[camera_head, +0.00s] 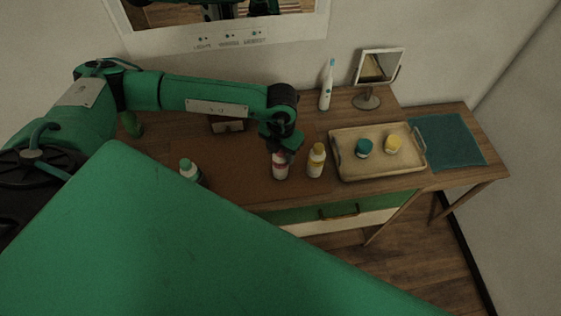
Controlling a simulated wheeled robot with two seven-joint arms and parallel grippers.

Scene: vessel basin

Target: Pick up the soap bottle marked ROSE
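A white and pinkish-red bottle (280,168) stands upright on the wooden counter; its label is too small to read. My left gripper (283,148) points down at the top of this bottle and covers it. I cannot tell whether its fingers are open or closed on the bottle. A white bottle with a green cap (189,169) stands farther left. My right gripper is not in view.
An electric toothbrush (326,86) and a mirror on a stand (378,68) stand behind. A small box (227,125) and a teal mat (448,140) also lie there.

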